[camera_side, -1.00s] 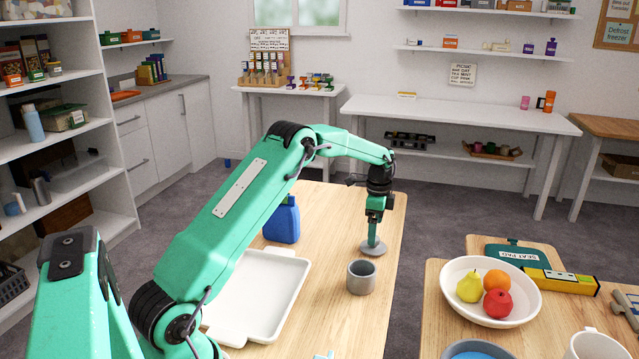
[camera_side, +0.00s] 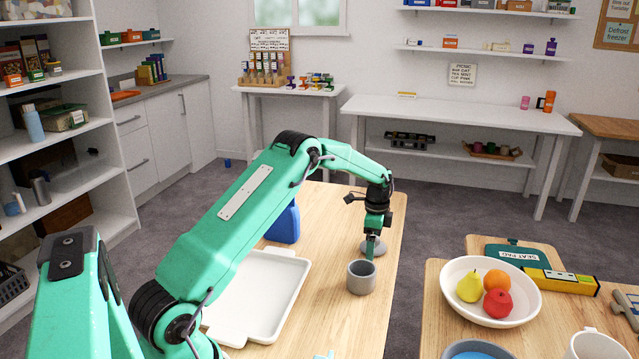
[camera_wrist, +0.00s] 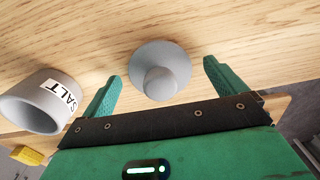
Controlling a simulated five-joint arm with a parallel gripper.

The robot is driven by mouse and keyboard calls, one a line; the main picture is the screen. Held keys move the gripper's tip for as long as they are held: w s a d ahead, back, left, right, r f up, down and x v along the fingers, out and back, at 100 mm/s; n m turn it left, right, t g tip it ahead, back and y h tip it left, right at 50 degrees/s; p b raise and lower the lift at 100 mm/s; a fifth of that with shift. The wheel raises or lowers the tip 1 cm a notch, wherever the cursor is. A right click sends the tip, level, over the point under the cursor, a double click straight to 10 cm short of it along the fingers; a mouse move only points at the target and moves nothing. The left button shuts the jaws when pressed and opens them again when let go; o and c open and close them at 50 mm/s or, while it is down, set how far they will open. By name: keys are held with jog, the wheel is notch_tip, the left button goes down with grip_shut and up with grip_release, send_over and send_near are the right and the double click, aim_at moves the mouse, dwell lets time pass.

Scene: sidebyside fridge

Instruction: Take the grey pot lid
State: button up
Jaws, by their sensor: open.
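The grey pot lid (camera_side: 374,247) lies on the wooden table near its right edge, partly hidden behind my gripper (camera_side: 371,248) in the side view. In the wrist view the lid (camera_wrist: 160,70) is a round grey disc with a knob on top that faces the camera. My gripper (camera_wrist: 162,82) is open, with one green finger on each side of the lid and its knob. A gap shows between each finger and the lid, and nothing is held.
A grey cup (camera_side: 361,277) stands just in front of the lid; its SALT label shows in the wrist view (camera_wrist: 45,100). A white tray (camera_side: 262,300) and a blue container (camera_side: 283,222) are to the left. A fruit bowl (camera_side: 490,290) is on the table to the right.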

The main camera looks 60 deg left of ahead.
dwell(0.3)
jog(key=c, duration=1.1)
jog(key=shift+o, duration=0.2)
jog(key=shift+r, duration=0.1)
jog(key=shift+r, duration=0.8)
notch_tip(320, 180, up, 2)
jog(key=shift+r, duration=0.2)
jog(key=d+r, duration=0.2)
jog(key=d, duration=0.1)
jog(key=s+d+r, duration=0.1)
jog(key=d+r, duration=0.1)
jog(key=d, duration=0.2)
jog(key=s+d+r, duration=0.1)
jog(key=d+r, duration=0.1)
jog(key=d, duration=0.2)
jog(key=shift+d+r, duration=0.25)
jog(key=shift+r, duration=0.15)
